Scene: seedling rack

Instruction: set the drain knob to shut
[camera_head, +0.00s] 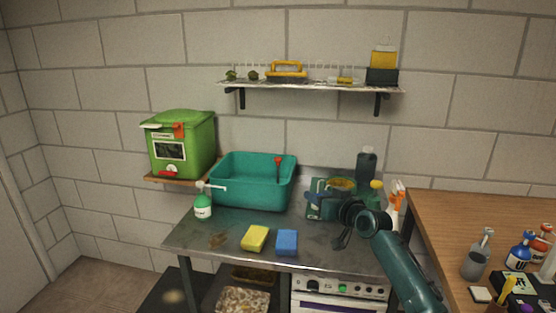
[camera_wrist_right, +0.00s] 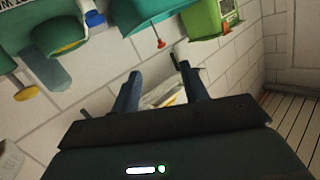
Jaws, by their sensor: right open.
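A small red knob (camera_head: 168,174) shows low on the front of the green bin (camera_head: 190,150), below its label. A red-tipped stick (camera_head: 278,162) rises at the teal tub (camera_head: 250,190); a red end also shows by the teal tub in the right wrist view (camera_wrist_right: 160,43). No marking tells me which red part is the drain knob, or its setting. My right gripper (camera_head: 343,228) is over the right part of the steel table, well right of the bin and tub. It is open, and nothing shows held between its fingers in the wrist view (camera_wrist_right: 159,90). My left gripper is out of view.
The steel table (camera_head: 215,240) holds a spray bottle (camera_head: 203,205), a yellow sponge (camera_head: 255,238) and a blue sponge (camera_head: 287,242). Bottles and containers crowd its right back. A wall shelf (camera_head: 310,87) hangs above. A wooden counter (camera_head: 440,215) stands at right.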

